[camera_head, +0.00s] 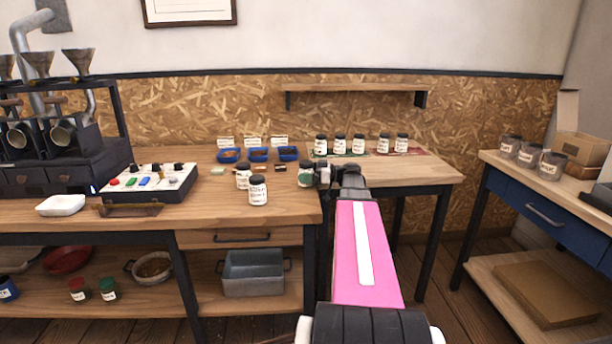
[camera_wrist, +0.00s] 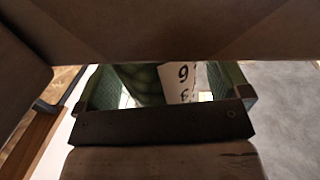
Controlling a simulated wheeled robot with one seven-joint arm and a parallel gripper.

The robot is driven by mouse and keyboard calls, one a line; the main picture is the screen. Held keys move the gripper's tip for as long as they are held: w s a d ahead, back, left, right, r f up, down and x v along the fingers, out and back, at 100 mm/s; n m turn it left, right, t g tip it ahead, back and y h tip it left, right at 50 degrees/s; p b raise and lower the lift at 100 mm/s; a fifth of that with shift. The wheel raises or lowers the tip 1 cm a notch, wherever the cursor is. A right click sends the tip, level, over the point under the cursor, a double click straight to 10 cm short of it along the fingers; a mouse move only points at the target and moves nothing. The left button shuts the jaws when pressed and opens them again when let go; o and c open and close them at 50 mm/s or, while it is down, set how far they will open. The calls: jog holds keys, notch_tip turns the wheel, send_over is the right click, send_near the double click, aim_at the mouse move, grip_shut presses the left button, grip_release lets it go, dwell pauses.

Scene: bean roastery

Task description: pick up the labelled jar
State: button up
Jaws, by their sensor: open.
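A dark green jar with a white label (camera_head: 305,179) stands near the right end of the wooden bench, just left of my gripper (camera_head: 323,174). In the wrist view, a dark green surface and a white label with black characters (camera_wrist: 178,82) show between the fingers of my gripper (camera_wrist: 168,92), whose pads are apart. I cannot tell whether either pad touches the jar. Two more white-labelled jars, a front one (camera_head: 258,190) and one behind it (camera_head: 243,176), stand to the left on the same bench.
Several labelled jars (camera_head: 340,144) stand on the side table (camera_head: 420,173) below a wall shelf (camera_head: 355,90). Blue trays (camera_head: 258,154) sit at the back of the bench. A control box (camera_head: 150,183) stands left. Bench front right of the jars is clear.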

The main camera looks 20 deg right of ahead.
jog(key=c, duration=1.1)
jog(key=shift+r, duration=0.15)
